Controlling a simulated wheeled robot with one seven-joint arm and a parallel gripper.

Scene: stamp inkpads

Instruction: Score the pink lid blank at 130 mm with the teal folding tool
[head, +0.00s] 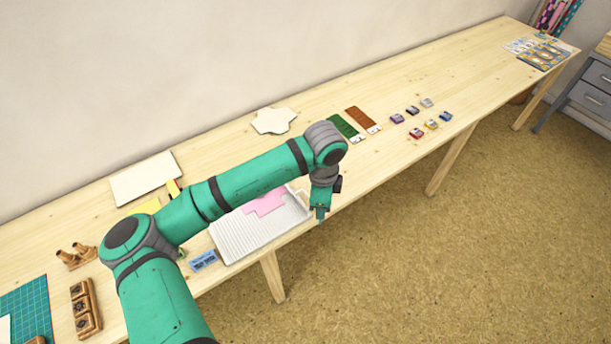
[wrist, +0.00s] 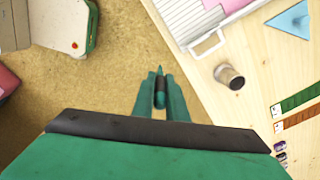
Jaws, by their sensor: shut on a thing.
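The pink lid blank (head: 265,203) lies on the white ridged scoring board (head: 232,237). My arm covers part of both in the head view. In the wrist view a strip of the pink blank (wrist: 211,4) shows at the top edge, on the board beside its white handle (wrist: 207,46). My gripper (head: 320,212) is beyond the board's right end, near the table's front edge. In the wrist view my gripper (wrist: 160,88) is shut on a slim teal and black tool (wrist: 160,92), apart from the board and with floor behind it.
A dark cylinder (wrist: 229,77) with a pale end is on the table near the board. A blue block (head: 203,260) sits left of the board. Wooden stamps (head: 86,310) are further left. Several inkpads (head: 416,133) are to the right. The far right table is mostly clear.

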